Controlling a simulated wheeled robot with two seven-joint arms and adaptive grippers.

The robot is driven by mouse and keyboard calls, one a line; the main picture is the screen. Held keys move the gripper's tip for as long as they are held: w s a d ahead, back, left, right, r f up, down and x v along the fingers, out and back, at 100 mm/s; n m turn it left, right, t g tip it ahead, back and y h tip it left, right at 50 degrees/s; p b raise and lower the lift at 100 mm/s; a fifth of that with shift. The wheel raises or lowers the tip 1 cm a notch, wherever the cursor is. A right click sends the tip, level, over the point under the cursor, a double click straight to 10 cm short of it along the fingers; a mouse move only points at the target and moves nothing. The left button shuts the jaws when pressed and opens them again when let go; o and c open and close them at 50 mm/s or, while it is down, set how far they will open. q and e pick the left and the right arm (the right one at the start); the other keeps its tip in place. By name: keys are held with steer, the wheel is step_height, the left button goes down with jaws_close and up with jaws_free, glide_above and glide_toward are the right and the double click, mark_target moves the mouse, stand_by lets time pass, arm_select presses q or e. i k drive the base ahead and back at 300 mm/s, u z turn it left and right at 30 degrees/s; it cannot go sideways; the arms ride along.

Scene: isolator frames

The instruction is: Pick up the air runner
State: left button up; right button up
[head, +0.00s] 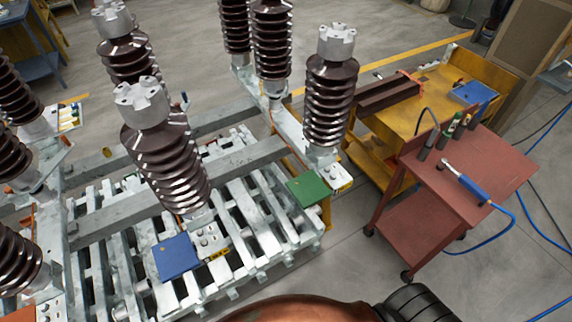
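A silver tool with a blue grip (467,186) lies on the top of a red cart (492,160) at the right. A blue hose (511,215) runs from its grip end over the cart's edge, so it looks like the air runner. Several dark upright tools stand near the cart's back left edge, among them one with a green band (449,130). Nothing holds the silver and blue tool. Neither of my grippers shows in the head view.
A yellow workbench (408,118) with brown beams stands behind the cart. At the left, a grey metal frame (245,150) carries tall brown ribbed insulators (330,100), a blue plate (176,257) and a green plate (308,188). Hoses lie on the floor at right. Floor in front of the cart is clear.

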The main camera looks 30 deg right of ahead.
mark_target(484, 198)
steer(key=z, duration=2.5)
steer(key=i, duration=1)
steer(key=z, duration=0.25)
